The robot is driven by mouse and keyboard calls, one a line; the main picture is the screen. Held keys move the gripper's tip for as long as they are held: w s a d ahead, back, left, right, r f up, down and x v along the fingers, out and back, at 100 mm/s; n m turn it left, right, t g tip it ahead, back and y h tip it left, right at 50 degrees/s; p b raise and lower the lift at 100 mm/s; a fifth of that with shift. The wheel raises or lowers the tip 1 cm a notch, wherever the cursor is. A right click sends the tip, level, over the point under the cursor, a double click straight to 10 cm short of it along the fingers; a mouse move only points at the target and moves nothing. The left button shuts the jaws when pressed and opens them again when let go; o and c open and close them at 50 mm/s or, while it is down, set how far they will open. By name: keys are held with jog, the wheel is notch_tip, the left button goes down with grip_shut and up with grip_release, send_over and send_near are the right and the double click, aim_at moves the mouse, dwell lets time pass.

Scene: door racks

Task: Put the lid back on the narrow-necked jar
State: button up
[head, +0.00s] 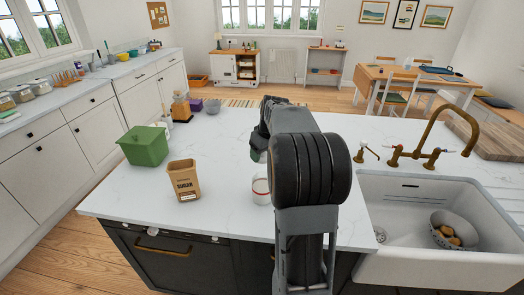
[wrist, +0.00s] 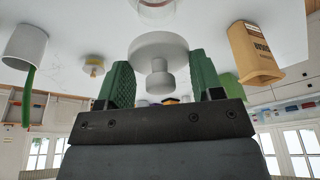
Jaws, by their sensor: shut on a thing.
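My gripper (wrist: 160,88) has green finger pads, shut on the pale grey lid (wrist: 158,47), a round disc with a stubby knob. A pale round vessel (wrist: 158,14), cut off by the top edge of the wrist view, lies just beyond the lid; it looks like the jar, but its neck cannot be made out. In the head view a white jar-like vessel (head: 261,190) with a reddish line stands on the island, partly hidden by my arm. My gripper is mostly hidden behind the arm there. I cannot tell whether lid and vessel touch.
A sugar bag (head: 184,181) and a green box (head: 144,146) stand left of the vessel. A sink (head: 440,220) with a brass tap (head: 430,152) lies right. The worktop between bag and vessel is clear.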

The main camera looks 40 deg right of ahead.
notch_tip(320, 180, down, 6)
jog(key=b, duration=0.4)
jog(key=shift+r, duration=0.15)
jog(key=shift+s, duration=0.1)
dwell(0.7)
dwell(1.5)
jog(key=o, duration=1)
jog(key=shift+o, duration=0.2)
jog(key=shift+o, duration=0.6)
